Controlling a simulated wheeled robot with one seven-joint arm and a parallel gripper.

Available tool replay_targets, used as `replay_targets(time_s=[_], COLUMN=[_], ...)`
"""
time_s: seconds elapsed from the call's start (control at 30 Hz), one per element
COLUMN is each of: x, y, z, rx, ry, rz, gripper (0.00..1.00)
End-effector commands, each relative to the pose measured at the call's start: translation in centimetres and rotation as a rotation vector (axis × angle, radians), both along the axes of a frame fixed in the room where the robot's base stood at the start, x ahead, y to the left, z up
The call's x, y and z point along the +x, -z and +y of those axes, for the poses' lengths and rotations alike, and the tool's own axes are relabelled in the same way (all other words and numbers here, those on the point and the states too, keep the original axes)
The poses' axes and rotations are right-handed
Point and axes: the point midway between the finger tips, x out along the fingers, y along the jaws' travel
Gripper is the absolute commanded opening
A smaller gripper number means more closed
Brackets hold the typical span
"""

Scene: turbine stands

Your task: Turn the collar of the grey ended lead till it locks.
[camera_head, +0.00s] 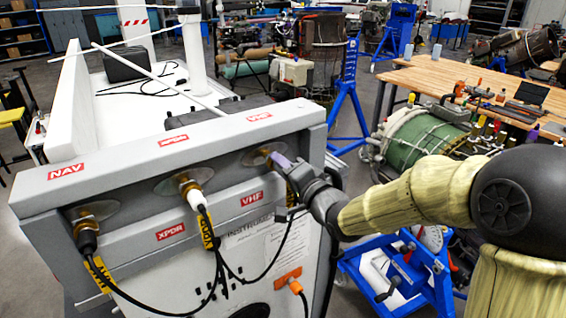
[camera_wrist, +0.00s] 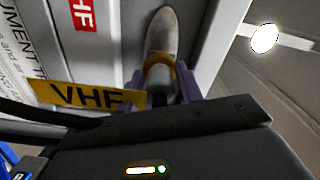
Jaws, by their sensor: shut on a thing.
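The grey ended lead runs to the VHF port (camera_head: 256,155) at the right end of the grey panel; its yellow VHF tag (camera_wrist: 78,95) shows in the wrist view. My gripper (camera_head: 281,160) is at that port, with its purple fingers one on each side of the lead's grey end (camera_wrist: 160,78). It is shut on the collar. In the wrist view my gripper (camera_wrist: 161,88) lies just in front of a brass ring (camera_wrist: 158,62) and the port's round plate (camera_wrist: 162,28). My fingers hide most of the collar, so I cannot tell its turn angle.
A white ended lead (camera_head: 196,199) is at the middle XPDR port, and a black ended lead (camera_head: 87,240) at the NAV port. Their black cables hang below the panel (camera_head: 130,150). A blue stand (camera_head: 400,270) and a wooden bench (camera_head: 470,90) are to the right.

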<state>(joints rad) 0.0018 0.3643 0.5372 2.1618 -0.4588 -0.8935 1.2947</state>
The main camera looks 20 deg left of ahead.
Motion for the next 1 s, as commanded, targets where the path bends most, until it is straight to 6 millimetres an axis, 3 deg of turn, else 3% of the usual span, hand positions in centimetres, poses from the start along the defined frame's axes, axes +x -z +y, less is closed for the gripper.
replay_targets(time_s=[0.3, 0.77, 0.8, 0.9, 1.0], x=[0.06, 0.04, 0.04, 0.05, 0.04], y=[0.03, 0.11, 0.11, 0.1, 0.09], z=[-0.09, -0.06, -0.06, -0.05, -0.04], rx=[0.078, 0.088, 0.088, 0.087, 0.088], ry=[0.002, 0.002, 0.002, 0.002, 0.001], rz=[0.094, 0.105, 0.105, 0.104, 0.104], gripper=[0.13, 0.13, 0.44, 0.59, 0.59])
